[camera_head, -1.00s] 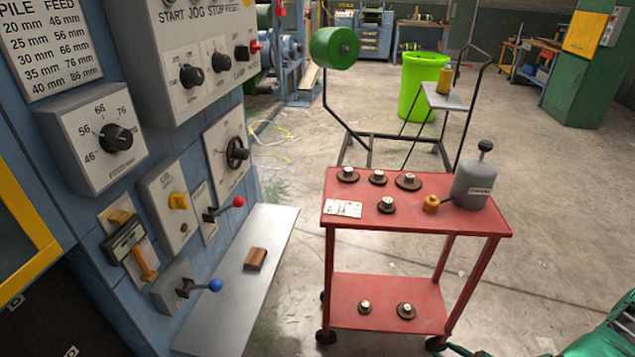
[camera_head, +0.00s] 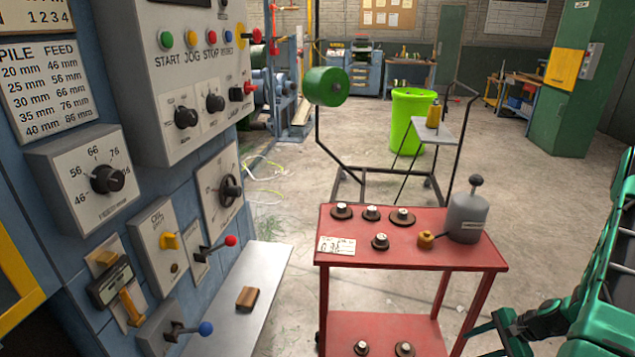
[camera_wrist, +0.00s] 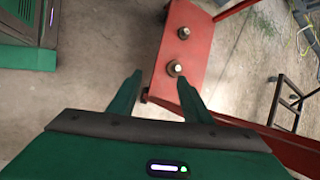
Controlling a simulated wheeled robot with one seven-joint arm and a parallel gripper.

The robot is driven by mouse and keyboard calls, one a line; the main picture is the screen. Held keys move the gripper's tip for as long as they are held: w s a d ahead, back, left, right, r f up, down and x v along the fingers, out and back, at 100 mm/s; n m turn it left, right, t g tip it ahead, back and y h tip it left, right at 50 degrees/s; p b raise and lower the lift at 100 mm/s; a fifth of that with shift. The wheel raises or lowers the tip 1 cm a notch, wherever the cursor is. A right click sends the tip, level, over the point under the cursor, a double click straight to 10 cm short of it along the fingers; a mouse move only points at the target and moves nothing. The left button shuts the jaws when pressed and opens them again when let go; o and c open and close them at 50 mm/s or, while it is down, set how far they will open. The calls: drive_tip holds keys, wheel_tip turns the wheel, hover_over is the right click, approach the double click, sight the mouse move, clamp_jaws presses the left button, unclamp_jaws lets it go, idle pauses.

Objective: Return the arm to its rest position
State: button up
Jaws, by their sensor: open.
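My green arm stands at the right edge of the head view, with my gripper (camera_head: 505,332) low at its end, just right of the red cart's front leg. In the wrist view my gripper (camera_wrist: 158,97) shows two green fingers spread apart with nothing between them. Beyond the fingers is the lower shelf of the red cart (camera_wrist: 195,20), with two dark round weights (camera_wrist: 175,68) on it. The fingertips appear apart from the weights.
The red cart (camera_head: 350,255) carries several round weights, a tag (camera_head: 336,245) and a grey canister (camera_head: 467,218). A control panel (camera_head: 170,90) and steel ledge (camera_head: 230,310) are at left. Behind stand a green bin (camera_head: 408,115) and a wire frame.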

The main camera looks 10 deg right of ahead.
drive_tip(key=s+a+r+n+g+h, duration=0.2)
drive_tip(key=s+r+n, duration=0.15)
drive_tip(key=r, duration=0.85)
drive_tip(key=s+a+r+n+g+h, duration=0.15)
drive_tip(key=r+n, duration=0.25)
drive_tip(key=r, duration=0.9)
drive_tip(key=s+a+r+n+h, duration=0.1)
drive_tip(key=s+a+r+n, duration=0.3)
drive_tip(key=s+a+r, duration=0.4)
drive_tip(key=s+r, duration=0.6)
drive_tip(key=s, duration=0.2)
drive_tip(key=shift+s+r, duration=0.25)
drive_tip(key=shift+s, duration=0.1)
drive_tip(key=shift+a+g, duration=0.1)
drive_tip(key=shift+g, duration=0.15)
drive_tip(key=shift+w+f+h, duration=0.25)
drive_tip(key=shift+w, duration=0.35)
